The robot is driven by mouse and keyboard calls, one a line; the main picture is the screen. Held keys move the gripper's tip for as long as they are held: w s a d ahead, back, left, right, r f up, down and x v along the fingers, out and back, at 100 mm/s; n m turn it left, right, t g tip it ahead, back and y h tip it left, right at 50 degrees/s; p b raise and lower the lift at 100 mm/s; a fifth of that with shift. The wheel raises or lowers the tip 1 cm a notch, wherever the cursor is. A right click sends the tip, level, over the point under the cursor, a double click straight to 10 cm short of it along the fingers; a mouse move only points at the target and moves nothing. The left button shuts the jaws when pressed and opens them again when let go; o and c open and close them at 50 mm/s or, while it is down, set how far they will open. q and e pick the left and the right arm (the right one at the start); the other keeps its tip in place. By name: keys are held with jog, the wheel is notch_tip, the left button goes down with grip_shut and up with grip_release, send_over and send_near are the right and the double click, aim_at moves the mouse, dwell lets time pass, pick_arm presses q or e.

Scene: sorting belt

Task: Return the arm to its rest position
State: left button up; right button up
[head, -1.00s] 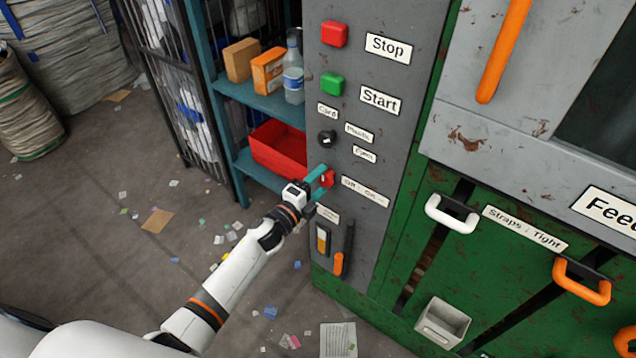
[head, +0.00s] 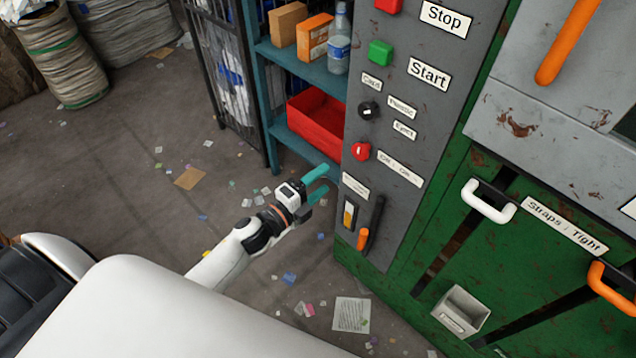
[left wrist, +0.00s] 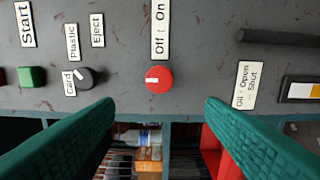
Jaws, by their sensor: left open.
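My left arm comes in from the lower left in the head view. Its gripper (head: 318,184) is open, with teal fingers apart and nothing between them. It is in front of the grey control panel (head: 390,170), below and left of the red rotary knob (head: 361,151), and clear of it. In the left wrist view the two teal fingers (left wrist: 160,135) are spread wide. My right gripper is not in view.
A teal shelf (head: 300,70) with boxes, a bottle and a red bin (head: 318,125) stands left of the panel. An orange-tipped lever (head: 363,238) is close right of the gripper. Handles (head: 488,201) stick out from the green machine. Open floor lies left.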

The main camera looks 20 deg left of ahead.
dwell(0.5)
pick_arm(q)
jog(key=s+a+f+n+g+y, duration=0.1)
jog(key=s+f+n+g+y, duration=0.25)
jog(key=f, duration=0.65)
jog(key=s+a+f+n+g, duration=0.2)
jog(key=s+f+n, duration=0.3)
jog(key=f, duration=0.5)
jog(key=s+a+f+n+g+y, duration=0.1)
jog(key=s+f+n+g+y, duration=0.15)
jog(key=s+f, duration=0.55)
jog(key=s+f+n+g, duration=0.2)
jog(key=s+f, duration=0.3)
jog(key=s, duration=0.3)
jog(key=s+d+f+n+g, duration=0.1)
jog(key=s+f+n+g, duration=0.2)
jog(key=s, duration=0.6)
jog(key=s+f+n+g+p, duration=0.1)
jog(key=s+f+n+g, duration=0.2)
jog(key=s+f, duration=0.4)
jog(key=shift+s+d, duration=0.3)
jog(key=shift+s, duration=0.4)
